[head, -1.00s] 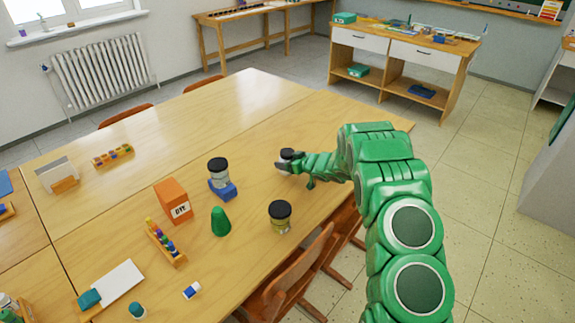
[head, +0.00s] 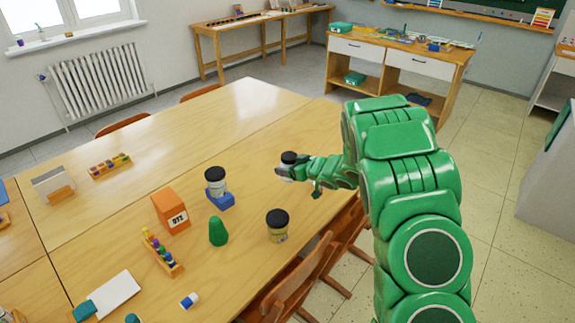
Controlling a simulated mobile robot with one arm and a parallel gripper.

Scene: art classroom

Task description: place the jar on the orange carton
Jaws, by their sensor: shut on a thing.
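A small jar with a black lid (head: 288,157) is held in my gripper (head: 284,170), which is shut on it, to the right of the middle of the table; the fingers hide part of the jar. The orange carton (head: 170,208), marked "DYE", stands upright on the table left of my gripper, with nothing on its top. Another black-lidded jar (head: 215,182) stands on a blue block (head: 221,199) between the carton and my gripper. A third black-lidded jar (head: 278,226), with yellowish contents, stands near the table's right edge.
A white card (head: 110,295) lies nearer. The table's back (head: 225,115) is clear. Chairs (head: 310,265) line the right edge.

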